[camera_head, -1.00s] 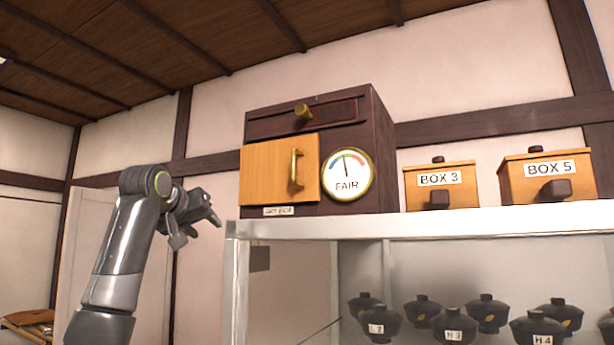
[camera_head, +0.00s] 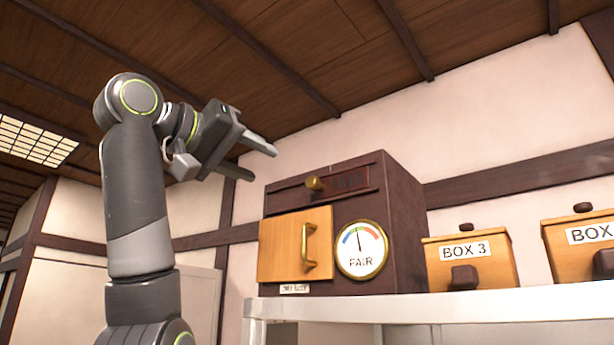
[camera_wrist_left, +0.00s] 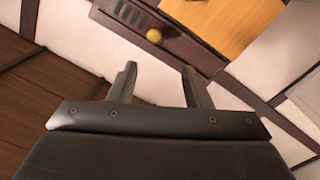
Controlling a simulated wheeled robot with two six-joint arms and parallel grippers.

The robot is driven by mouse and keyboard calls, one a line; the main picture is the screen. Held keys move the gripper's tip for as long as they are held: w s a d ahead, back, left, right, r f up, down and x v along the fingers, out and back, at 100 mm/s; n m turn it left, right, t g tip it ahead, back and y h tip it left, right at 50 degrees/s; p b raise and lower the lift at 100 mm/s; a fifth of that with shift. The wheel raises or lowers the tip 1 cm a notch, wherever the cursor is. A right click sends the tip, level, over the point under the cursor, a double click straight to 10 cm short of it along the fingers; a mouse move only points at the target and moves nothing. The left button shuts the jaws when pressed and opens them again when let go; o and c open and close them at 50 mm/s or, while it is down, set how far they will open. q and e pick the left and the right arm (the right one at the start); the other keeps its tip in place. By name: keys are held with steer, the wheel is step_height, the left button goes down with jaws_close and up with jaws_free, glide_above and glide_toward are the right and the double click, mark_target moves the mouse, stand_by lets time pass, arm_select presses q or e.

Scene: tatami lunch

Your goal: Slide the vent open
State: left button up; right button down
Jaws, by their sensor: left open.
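The vent (camera_head: 346,180) is a dark slotted strip along the top of the front of a dark brown wooden cabinet (camera_head: 404,232). A round brass knob (camera_head: 315,184) sits on the strip, left of the visible slots. My left gripper (camera_head: 262,160) is open and empty, up and left of the cabinet, apart from it. In the left wrist view the knob (camera_wrist_left: 154,36) and slots (camera_wrist_left: 130,14) lie beyond the fingertips (camera_wrist_left: 158,70), near the top. My right gripper is not in view.
Below the vent are an orange door (camera_head: 284,244) with a brass handle and a dial (camera_head: 361,249) reading FAIR. BOX 3 (camera_head: 490,270) and BOX 5 (camera_head: 572,255) stand to the right on the white shelf (camera_head: 520,305). Open air surrounds my gripper.

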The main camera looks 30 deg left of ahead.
arm_select(q)
steer(key=p, duration=0.1)
glide_toward(309, 182)
steer(key=w, duration=0.2)
steer(key=w+p, duration=0.1)
steer(key=w, duration=0.1)
steer(key=w+d+p, duration=0.1)
steer(key=w, duration=0.1)
steer(key=w+p, duration=0.1)
steer(key=w, duration=0.2)
steer(key=shift+d+r, duration=0.15)
steer(key=shift+d, duration=0.1)
steer(key=shift+w+a+p, duration=0.1)
steer(key=shift+w+p, duration=0.25)
steer(key=shift+w, duration=0.45)
steer(key=shift+d, duration=0.25)
steer(key=shift+a, duration=0.1)
steer(key=c, duration=0.7)
steer(key=shift+c, duration=1.2)
jaws_close()
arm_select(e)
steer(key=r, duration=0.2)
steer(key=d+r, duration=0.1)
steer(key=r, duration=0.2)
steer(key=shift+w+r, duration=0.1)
